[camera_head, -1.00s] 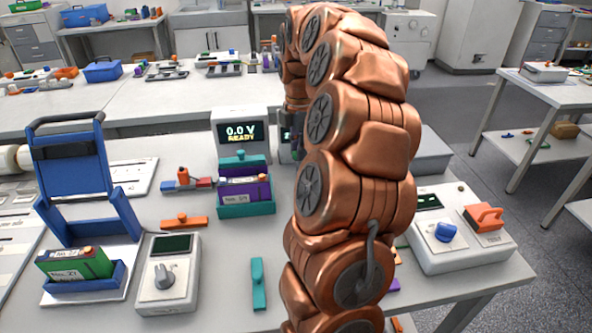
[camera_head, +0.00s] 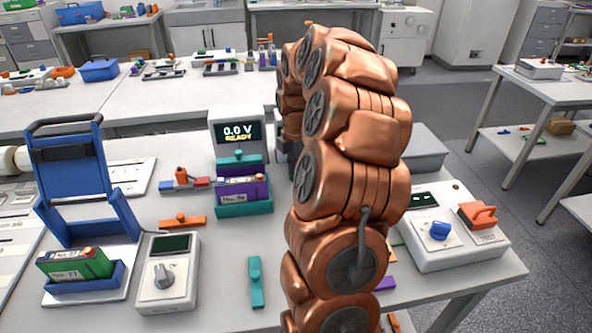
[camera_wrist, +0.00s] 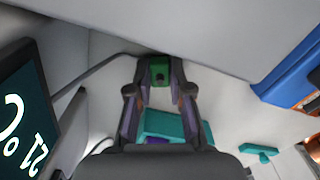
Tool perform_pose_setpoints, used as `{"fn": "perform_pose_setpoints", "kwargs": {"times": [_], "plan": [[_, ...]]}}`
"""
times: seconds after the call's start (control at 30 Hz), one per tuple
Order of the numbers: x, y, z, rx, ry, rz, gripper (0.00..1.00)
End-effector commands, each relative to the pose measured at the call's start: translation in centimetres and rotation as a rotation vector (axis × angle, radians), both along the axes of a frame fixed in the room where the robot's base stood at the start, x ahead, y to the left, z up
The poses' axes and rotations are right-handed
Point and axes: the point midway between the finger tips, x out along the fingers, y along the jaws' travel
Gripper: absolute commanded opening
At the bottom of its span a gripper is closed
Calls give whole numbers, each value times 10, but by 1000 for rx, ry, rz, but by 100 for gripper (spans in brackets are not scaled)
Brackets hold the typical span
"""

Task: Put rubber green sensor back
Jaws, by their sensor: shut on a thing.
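The rubber green sensor (camera_wrist: 160,72) is between my gripper's fingertips in the wrist view, a small green block with a dark spot on its face. My gripper (camera_wrist: 160,80) is shut on it. A pale surface lies beyond it; I cannot tell whether the sensor touches anything. A dark display (camera_wrist: 25,125) with light digits and a degree mark stands at the left of the wrist view. In the head view my copper arm hides the gripper and the sensor.
A teal holder (camera_head: 245,208) with a purple battery pack (camera_head: 243,190) stands before the 0.0 V READY display (camera_head: 237,132). It also shows low in the wrist view (camera_wrist: 175,123). A blue stand (camera_head: 75,185), a knob meter (camera_head: 168,280) and a white console (camera_head: 450,250) flank the arm.

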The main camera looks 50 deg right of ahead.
Motion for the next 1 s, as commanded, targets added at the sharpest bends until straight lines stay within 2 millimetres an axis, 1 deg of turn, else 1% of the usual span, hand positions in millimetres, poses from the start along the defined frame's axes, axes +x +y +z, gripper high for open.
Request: {"fn": "perform_pose_setpoints", "kwargs": {"times": [0.1,0.13,0.33,0.37,0.63,0.77,0.87,1.0], "plan": [[0,0,-4,0,1,0,0],[0,0,-3,0,1,0,23],[0,0,-3,0,1,0,44],[0,0,-3,0,1,0,45],[0,0,-2,0,1,0,45],[0,0,4,0,0,1,45],[0,0,15,0,1,2,45],[1,-1,39,-2,-1,1,45]]}}
